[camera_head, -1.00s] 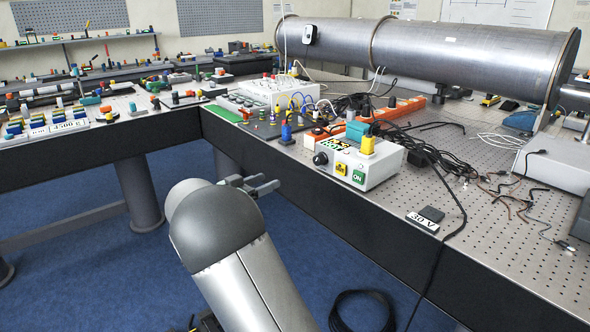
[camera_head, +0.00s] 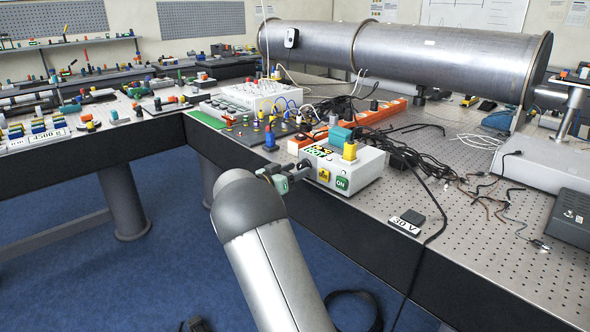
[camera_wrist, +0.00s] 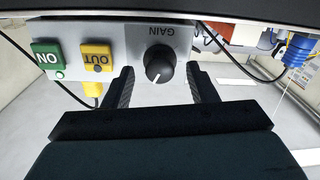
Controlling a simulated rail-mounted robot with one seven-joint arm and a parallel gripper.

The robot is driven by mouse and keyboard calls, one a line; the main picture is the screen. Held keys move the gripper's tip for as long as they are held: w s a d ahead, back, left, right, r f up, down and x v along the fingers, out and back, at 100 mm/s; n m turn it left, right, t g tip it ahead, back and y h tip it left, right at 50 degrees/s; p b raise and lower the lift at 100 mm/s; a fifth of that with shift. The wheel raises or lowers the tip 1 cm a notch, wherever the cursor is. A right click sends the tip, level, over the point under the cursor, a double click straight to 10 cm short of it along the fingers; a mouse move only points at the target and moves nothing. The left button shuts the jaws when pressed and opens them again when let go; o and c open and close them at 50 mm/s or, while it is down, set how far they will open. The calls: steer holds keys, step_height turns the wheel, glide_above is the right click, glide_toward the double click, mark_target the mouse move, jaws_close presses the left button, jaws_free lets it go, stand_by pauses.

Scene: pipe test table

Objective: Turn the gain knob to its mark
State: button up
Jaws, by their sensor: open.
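The gain knob (camera_wrist: 160,66) is a black round knob with a white pointer line on the front panel of a white box (camera_head: 368,166). The wrist view shows the panel upside down, with the word GAIN beside the knob and the pointer toward the lower left. My gripper (camera_wrist: 162,82) is open, one finger on each side of the knob, with visible gaps and no clear contact. I cannot make out the target mark.
A yellow OUT button (camera_wrist: 97,56) and green ON button (camera_wrist: 48,56) are on the same panel. A blue connector (camera_head: 270,138) stands left of the box. A 30 V label (camera_head: 404,225) lies to its right. Cables (camera_head: 410,158) run behind.

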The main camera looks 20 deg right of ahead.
steer(key=shift+d, duration=0.1)
steer(key=c, duration=1)
steer(key=shift+f+b, duration=0.1)
steer(key=shift+b, duration=0.35)
